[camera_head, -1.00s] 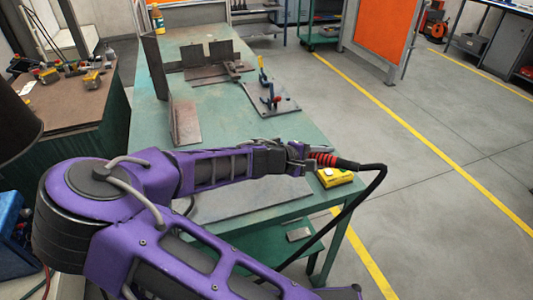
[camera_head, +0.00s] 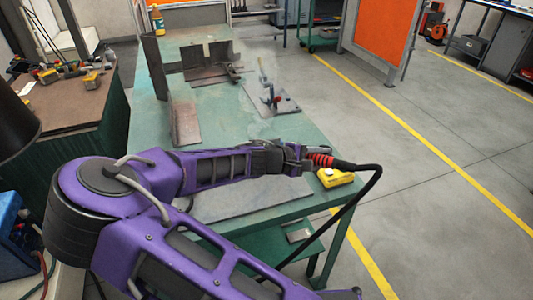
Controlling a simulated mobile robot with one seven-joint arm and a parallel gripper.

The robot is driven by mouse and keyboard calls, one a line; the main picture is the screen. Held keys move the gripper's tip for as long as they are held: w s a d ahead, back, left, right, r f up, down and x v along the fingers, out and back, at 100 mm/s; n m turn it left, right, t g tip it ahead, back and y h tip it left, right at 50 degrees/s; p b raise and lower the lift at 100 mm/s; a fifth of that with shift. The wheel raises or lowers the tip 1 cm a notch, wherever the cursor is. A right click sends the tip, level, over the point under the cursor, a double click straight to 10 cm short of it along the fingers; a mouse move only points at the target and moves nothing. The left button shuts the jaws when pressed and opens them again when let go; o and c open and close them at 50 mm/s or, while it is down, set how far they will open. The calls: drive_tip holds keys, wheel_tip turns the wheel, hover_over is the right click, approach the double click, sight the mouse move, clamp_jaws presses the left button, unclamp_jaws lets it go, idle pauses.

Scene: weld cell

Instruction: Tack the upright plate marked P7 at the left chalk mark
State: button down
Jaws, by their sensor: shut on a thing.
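My gripper (camera_head: 296,164) is shut on a welding torch with a red and black handle (camera_head: 321,159), above the right edge of the green table (camera_head: 280,130). A black cable loops down from the torch. Dark upright plates (camera_head: 194,59) stand on a base at the table's far end, well away from my gripper. A small pale patch shows at their upper edge. More upright plates stand at the left, one tall (camera_head: 154,62) and one nearer (camera_head: 184,122). I cannot read P7 on any plate or make out the left chalk mark.
A yellow box (camera_head: 335,177) sits at the table's right edge near the torch. A flat plate with a red-handled clamp (camera_head: 277,100) lies mid-table. Thin pale haze hangs around it.

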sight(326, 158)
drive_tip(key=shift+s+a, duration=0.2)
drive_tip(key=shift+a, duration=0.3)
idle(1.0)
drive_tip(key=shift+p, duration=0.3)
drive_tip(key=s+r+p, duration=0.2)
drive_tip(key=r+p, duration=0.1)
drive_tip(key=shift+s+d+r, duration=0.25)
drive_tip(key=shift+d, duration=0.15)
drive_tip(key=shift+s+d+r+p, duration=0.15)
drive_tip(key=shift+s+r+p, duration=0.05)
drive_tip(key=shift+s+p, duration=0.15)
wheel_tip(326, 158, up, 3)
drive_tip(key=shift+f+p, duration=0.2)
drive_tip(key=shift+p, duration=0.95)
drive_tip(key=shift+r, duration=1.65)
drive_tip(key=shift+f, duration=0.1)
